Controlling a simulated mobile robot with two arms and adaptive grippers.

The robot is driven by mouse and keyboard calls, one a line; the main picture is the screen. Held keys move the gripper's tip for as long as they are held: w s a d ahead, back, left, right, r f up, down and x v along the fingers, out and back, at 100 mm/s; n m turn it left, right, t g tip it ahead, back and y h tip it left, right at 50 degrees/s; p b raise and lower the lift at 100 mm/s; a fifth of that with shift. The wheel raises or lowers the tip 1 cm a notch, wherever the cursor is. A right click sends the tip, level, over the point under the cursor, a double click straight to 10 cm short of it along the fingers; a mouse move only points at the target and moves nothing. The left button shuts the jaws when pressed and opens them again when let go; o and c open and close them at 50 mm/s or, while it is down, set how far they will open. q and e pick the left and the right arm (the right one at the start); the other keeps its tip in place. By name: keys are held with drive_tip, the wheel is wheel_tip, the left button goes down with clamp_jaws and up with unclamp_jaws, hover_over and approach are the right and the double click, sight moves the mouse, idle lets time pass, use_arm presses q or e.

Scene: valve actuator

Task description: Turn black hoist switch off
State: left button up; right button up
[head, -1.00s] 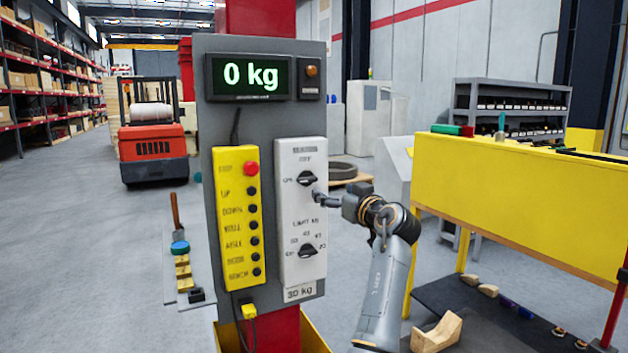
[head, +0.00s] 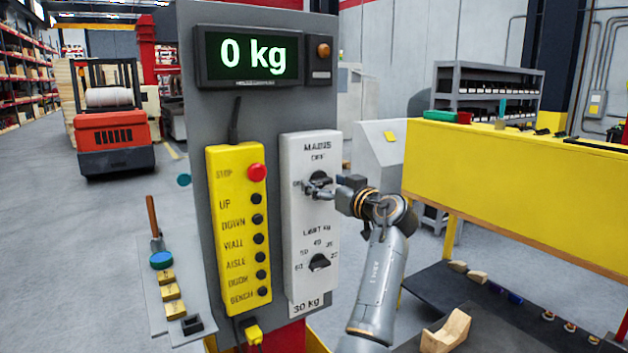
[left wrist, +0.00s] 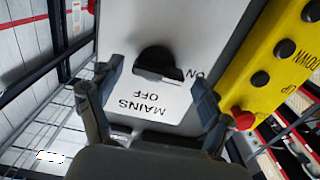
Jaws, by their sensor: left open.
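The black switch knob (head: 320,180) sits on the upper part of the white control box (head: 312,215), under the words MAINS and OFF. In the left wrist view, which is upside down, the black knob (left wrist: 157,62) has its handle lying sideways toward the ON label. My left gripper (head: 322,190) is at the knob in the head view and partly covers it. In the left wrist view the left gripper (left wrist: 157,74) is open, one finger on each side of the knob. I cannot tell whether the fingers touch it. My right gripper is not in view.
A second black knob (head: 319,262), marked in kg, is lower on the box. A yellow button panel (head: 238,225) with a red stop button (head: 257,172) is beside it. The display (head: 249,55) above reads 0 kg. A yellow bench (head: 500,175) stands to the right.

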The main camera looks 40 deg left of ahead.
use_arm(q)
drive_tip(key=shift+w, duration=0.1)
drive_tip(key=shift+d+r, duration=0.15)
drive_tip(key=shift+d, duration=0.1)
drive_tip(key=c, duration=1.2)
drive_tip(key=shift+o, duration=0.2)
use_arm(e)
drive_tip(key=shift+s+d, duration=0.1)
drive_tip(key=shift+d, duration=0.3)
